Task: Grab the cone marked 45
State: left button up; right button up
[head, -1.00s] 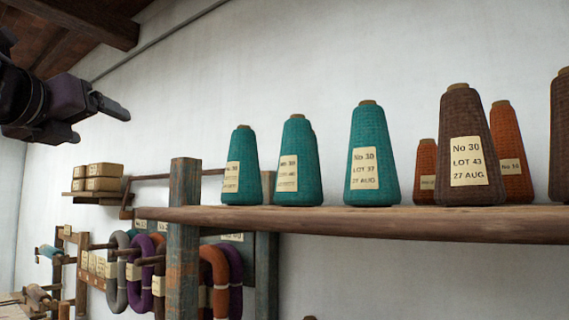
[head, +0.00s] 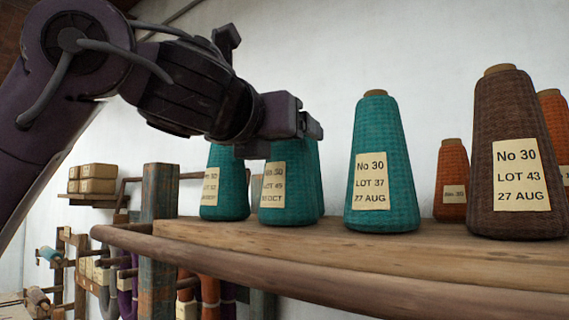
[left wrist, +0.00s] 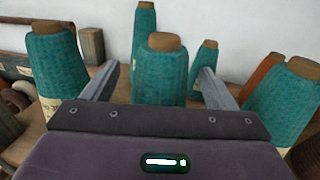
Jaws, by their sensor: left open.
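Several teal cones stand upright on the shelf. The middle teal cone (head: 286,180) has a cream label reading No 30 and a lot number that looks like 45, too small to be sure. My left gripper (head: 285,105) is above and in front of it, covering its top. In the left wrist view my left gripper (left wrist: 157,82) is open, with the top of a teal cone (left wrist: 160,72) between its fingers, apparently the same one. A teal cone (head: 224,185) stands to the left and the LOT 37 cone (head: 383,165) to the right.
The wooden shelf (head: 350,256) has a round rail (head: 330,288) along its front. A brown LOT 43 cone (head: 516,150) and orange cones (head: 453,180) stand to the right. More teal cones (left wrist: 145,22) stand behind. Boxes (head: 97,178) sit far left.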

pick_arm(q)
jog(key=p+x, duration=0.1)
jog(key=x, duration=0.3)
jog(key=shift+w+d+f, duration=0.15)
jog(key=shift+d+f, duration=0.05)
jog(key=shift+a, duration=0.1)
jog(key=shift+c, duration=0.2)
jog(key=shift+s+a+r, duration=0.1)
jog(key=shift+s, duration=0.15)
jog(key=shift+c, duration=1.2)
jog(key=c, duration=1.2)
pick_arm(e)
jog(key=shift+w+d+r, duration=0.1)
jog(key=shift+w+r, duration=0.15)
jog(key=shift+r, duration=0.3)
jog(key=shift+w+r, duration=0.25)
jog(key=shift+r, duration=0.3)
